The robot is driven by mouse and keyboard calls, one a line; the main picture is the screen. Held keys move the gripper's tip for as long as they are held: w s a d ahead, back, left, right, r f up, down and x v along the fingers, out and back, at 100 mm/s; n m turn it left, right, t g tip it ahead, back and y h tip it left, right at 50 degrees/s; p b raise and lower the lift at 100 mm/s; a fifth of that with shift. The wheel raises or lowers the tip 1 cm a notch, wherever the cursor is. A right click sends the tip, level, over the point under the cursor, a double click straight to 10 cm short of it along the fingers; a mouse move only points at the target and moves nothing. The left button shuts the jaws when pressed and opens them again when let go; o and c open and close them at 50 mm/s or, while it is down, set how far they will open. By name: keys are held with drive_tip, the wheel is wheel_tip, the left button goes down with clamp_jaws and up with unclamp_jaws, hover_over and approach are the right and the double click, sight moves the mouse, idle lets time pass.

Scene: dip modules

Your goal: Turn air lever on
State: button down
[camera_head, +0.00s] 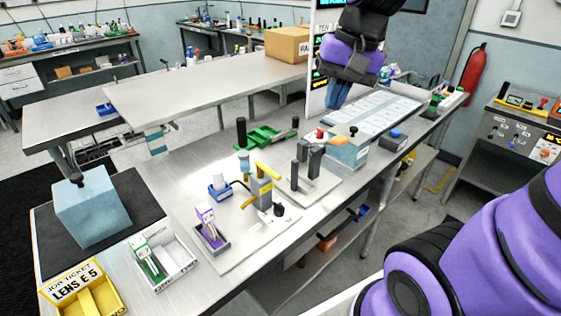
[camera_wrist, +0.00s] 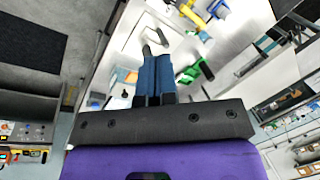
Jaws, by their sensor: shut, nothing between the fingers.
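My gripper (camera_head: 334,98) is shut and empty. It hangs in the air, fingers down, behind the light-blue box in the head view. In the wrist view its blue fingertips (camera_wrist: 157,58) are together. No part is labelled as the air lever. A yellow lever-like handle (camera_head: 268,171) sits on a grey upright on the white board, left of my gripper and apart from it. It seems to show at the top of the wrist view (camera_wrist: 188,12). A grey clamp-like fixture (camera_head: 302,165) stands between it and my gripper. I cannot tell the lever's on or off position.
The light-blue box (camera_head: 349,150) with a black knob stands near my gripper. A green fixture (camera_head: 262,137) is at the bench's back. A panel of knobs (camera_head: 520,128) stands at the right. A purple-and-white module (camera_head: 208,222) and a yellow job-ticket tray (camera_head: 82,291) are at the left.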

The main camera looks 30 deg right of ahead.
sight(268, 170)
drive_tip(key=w+d+f+m+g+y, duration=0.3)
drive_tip(key=w+d+f+m+y, duration=0.2)
drive_tip(key=w+f+m, duration=0.4)
drive_tip(key=shift+w+f+m+g, duration=0.3)
drive_tip(key=shift+w+f, duration=1.15)
drive_tip(key=shift+w, duration=1.35)
drive_tip(key=a+r+x, duration=0.1)
drive_tip(key=a+x, duration=0.1)
drive_tip(key=x, duration=1.1)
drive_tip(key=shift+s+r, duration=0.3)
drive_tip(key=shift+r, duration=0.1)
drive_tip(key=shift+a, duration=0.1)
